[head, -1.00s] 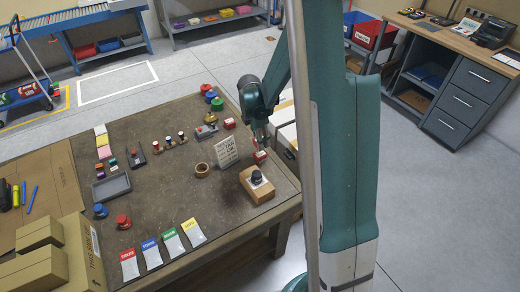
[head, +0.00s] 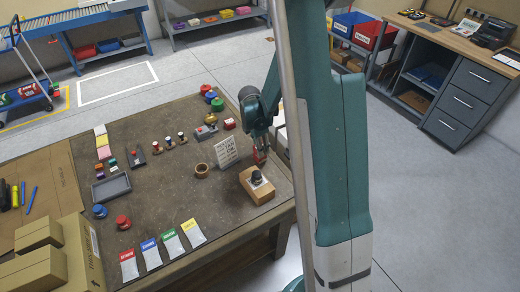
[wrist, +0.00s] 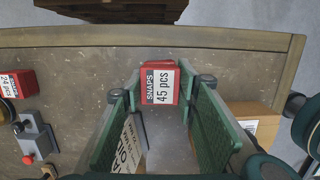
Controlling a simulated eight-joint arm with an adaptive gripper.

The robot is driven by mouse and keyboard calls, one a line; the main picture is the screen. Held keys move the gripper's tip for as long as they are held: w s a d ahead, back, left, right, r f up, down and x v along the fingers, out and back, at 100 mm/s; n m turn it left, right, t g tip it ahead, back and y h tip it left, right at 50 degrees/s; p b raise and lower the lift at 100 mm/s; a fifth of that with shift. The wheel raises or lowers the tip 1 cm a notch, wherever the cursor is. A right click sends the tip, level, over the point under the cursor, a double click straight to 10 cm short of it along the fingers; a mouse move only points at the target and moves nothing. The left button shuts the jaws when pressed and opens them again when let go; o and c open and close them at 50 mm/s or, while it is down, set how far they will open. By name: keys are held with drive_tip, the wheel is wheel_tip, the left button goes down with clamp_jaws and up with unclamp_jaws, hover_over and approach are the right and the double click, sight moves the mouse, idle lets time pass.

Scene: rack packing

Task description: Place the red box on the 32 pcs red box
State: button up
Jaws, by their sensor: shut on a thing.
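My gripper (wrist: 159,88) is shut on a red box (wrist: 157,86) with a white label reading "SNAPS 45 pcs". Its green fingers stand on both sides of the box in the wrist view. A red edge shows past the box's far side; I cannot tell if it belongs to a second box under it. In the head view my gripper (head: 260,152) is low over the right side of the table, mostly hiding the box. Another red box (wrist: 17,83), marked "24 pcs", stands at the left of the wrist view. I can read no 32 pcs label.
A white sign (head: 227,151) stands just left of my gripper. A grey device with a red button (wrist: 36,142) lies at the wrist view's left. The table edge is close by.

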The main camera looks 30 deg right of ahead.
drive_tip(key=shift+f, duration=0.35)
drive_tip(key=shift+f, duration=0.2)
drive_tip(key=o, duration=0.9)
drive_tip(key=shift+r, duration=0.25)
drive_tip(key=shift+a+r+p, duration=0.15)
drive_tip(key=shift+a+r, duration=0.15)
drive_tip(key=shift+r, duration=1.65)
drive_tip(key=shift+a+r+p, duration=0.15)
drive_tip(key=shift+a+r, duration=0.15)
drive_tip(key=shift+r, duration=1.7)
drive_tip(key=shift+a+r+p, duration=0.15)
drive_tip(key=shift+a+r, duration=0.15)
drive_tip(key=shift+r, duration=1.65)
